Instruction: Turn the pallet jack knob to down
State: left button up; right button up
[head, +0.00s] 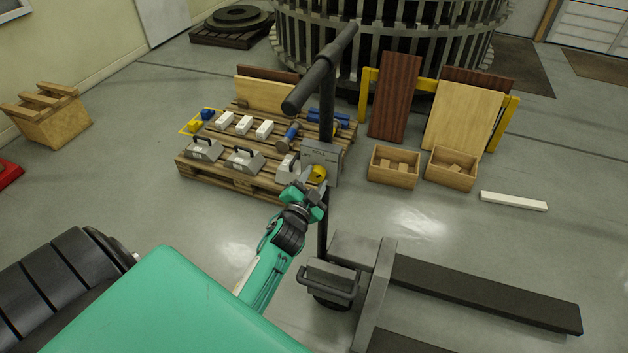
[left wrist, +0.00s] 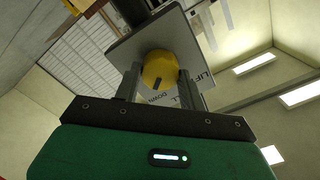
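The yellow knob (head: 318,173) sits on the grey panel (head: 325,152) of the pallet jack's upright column, below its black handle (head: 318,75). My left gripper (head: 310,187) is right at the knob in the head view. In the left wrist view, the knob (left wrist: 160,66) lies between the two fingers of my left gripper (left wrist: 160,85). The fingers stand apart, and the left one appears clear of the knob; contact on the right is unclear. A dark mark on the knob's lower edge faces the printed word DOWN. LIFT is printed to the right; another label is partly hidden.
A wooden pallet (head: 240,185) with weights, white blocks and tools stands behind the column. Two wooden boxes (head: 393,180) stand to its right. The jack's dark forks (head: 480,290) reach right along the floor.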

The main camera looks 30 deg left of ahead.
pick_arm(q)
jog(key=o, duration=0.4)
jog(key=shift+o, duration=0.2)
pick_arm(e)
jog(key=shift+a, duration=0.1)
pick_arm(q)
jog(key=b+v, duration=0.2)
jog(key=v, duration=1.1)
jog(key=shift+s, duration=0.4)
pick_arm(e)
jog(key=shift+w+f, duration=0.15)
jog(key=shift+w, duration=0.7)
jog(key=shift+w+a, duration=0.1)
jog(key=shift+w, duration=0.1)
